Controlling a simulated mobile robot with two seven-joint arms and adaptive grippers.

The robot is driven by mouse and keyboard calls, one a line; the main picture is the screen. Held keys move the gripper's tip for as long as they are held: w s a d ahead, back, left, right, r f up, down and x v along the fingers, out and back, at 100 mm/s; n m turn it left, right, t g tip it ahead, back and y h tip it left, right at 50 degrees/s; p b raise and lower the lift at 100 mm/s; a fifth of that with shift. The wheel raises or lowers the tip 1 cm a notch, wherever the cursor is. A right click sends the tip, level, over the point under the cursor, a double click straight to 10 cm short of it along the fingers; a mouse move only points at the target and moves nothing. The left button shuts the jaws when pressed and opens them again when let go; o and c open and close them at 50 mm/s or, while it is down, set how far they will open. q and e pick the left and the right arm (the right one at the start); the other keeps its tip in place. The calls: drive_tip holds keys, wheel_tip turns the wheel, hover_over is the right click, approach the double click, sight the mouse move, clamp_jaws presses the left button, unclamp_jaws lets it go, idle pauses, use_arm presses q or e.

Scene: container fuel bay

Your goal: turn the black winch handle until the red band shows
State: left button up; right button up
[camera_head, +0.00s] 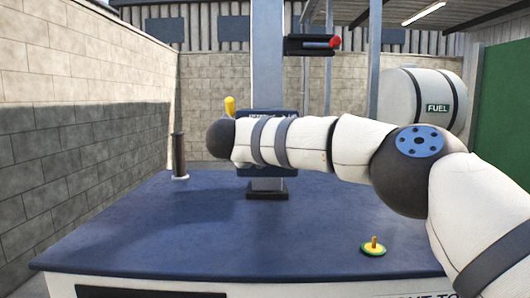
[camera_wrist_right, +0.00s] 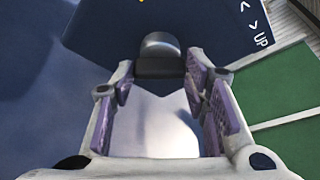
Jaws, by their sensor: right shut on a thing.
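In the head view, the dark blue winch housing (camera_head: 284,113) on the grey post is mostly covered by my right arm. My right gripper is hidden there behind the arm's dark end. In the right wrist view, my right gripper (camera_wrist_right: 160,72) is closed on the black winch handle (camera_wrist_right: 158,67), a dark piece with a rounded grey end between the purple pads. The rest of the handle is hidden. No red band shows on the visible part of the winch. My left gripper is in neither view.
A black bracket with a red-tipped rod (camera_head: 335,43) sits high on the post (camera_head: 267,60). A yellow peg (camera_head: 230,106) shows above my arm. A dark cylinder (camera_head: 179,155) and a green-yellow disc (camera_head: 373,247) stand on the blue table (camera_head: 180,230). Its front middle is clear.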

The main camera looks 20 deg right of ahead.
drive_tip(key=shift+m+y, duration=0.3)
drive_tip(key=shift+m, duration=0.2)
drive_tip(key=shift+r, duration=0.1)
drive_tip(key=o, duration=1.1)
drive_tip(key=shift+o, duration=0.2)
drive_tip(key=v, duration=1.2)
